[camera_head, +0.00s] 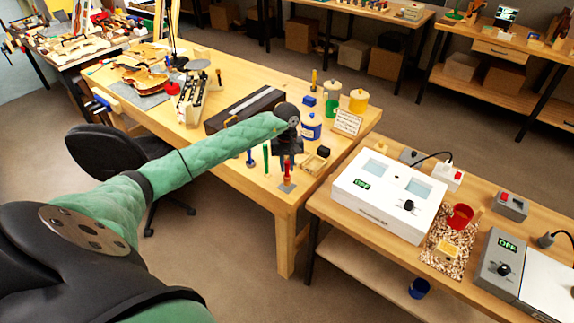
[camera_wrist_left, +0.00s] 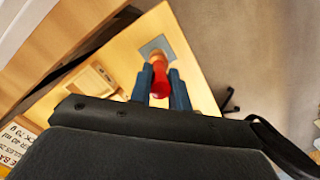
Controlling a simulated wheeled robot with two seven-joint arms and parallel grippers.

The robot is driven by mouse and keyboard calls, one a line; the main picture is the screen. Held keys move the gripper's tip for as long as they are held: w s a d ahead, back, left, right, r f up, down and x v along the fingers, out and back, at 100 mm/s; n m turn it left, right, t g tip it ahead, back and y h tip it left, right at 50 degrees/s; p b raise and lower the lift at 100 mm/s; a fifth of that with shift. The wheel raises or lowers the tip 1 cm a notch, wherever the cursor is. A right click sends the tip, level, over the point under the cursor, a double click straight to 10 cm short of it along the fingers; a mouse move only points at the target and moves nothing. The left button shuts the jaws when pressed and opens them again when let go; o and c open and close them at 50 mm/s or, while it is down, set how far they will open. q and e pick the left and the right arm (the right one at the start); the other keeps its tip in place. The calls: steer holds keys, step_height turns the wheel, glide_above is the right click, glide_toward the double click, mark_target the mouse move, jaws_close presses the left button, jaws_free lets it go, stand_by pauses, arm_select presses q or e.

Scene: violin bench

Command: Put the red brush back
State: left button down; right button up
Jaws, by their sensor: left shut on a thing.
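The red brush (camera_head: 287,177) is upright near the front corner of the wooden bench. A small grey square (camera_head: 287,187) lies under it on the bench top. My left gripper (camera_head: 287,160) points down and is shut on the brush's upper part. In the left wrist view the red brush (camera_wrist_left: 160,80) sits between the two fingers, with the grey square (camera_wrist_left: 156,48) just beyond its end. Whether the brush touches the square I cannot tell. A green brush (camera_head: 266,158) and a blue brush (camera_head: 250,158) stand to the left. My right gripper is not in view.
A wooden block holder (camera_head: 316,161) lies right of the gripper. A blue jar (camera_head: 311,127), a yellow jar (camera_head: 358,100) and a sign card (camera_head: 348,122) stand behind. A dark case (camera_head: 235,112) lies behind my arm. A white heater box (camera_head: 388,196) stands on the right table.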

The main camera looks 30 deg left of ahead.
arm_select(q)
steer(key=shift+f, duration=0.65)
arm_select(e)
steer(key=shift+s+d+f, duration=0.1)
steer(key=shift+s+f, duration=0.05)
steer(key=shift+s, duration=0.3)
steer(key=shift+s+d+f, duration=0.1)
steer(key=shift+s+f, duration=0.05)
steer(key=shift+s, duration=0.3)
arm_select(q)
steer(key=shift+f, duration=0.15)
steer(key=c, duration=1.3)
jaws_free()
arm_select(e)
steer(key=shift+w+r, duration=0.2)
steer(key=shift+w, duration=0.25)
arm_select(q)
steer(key=shift+r, duration=0.2)
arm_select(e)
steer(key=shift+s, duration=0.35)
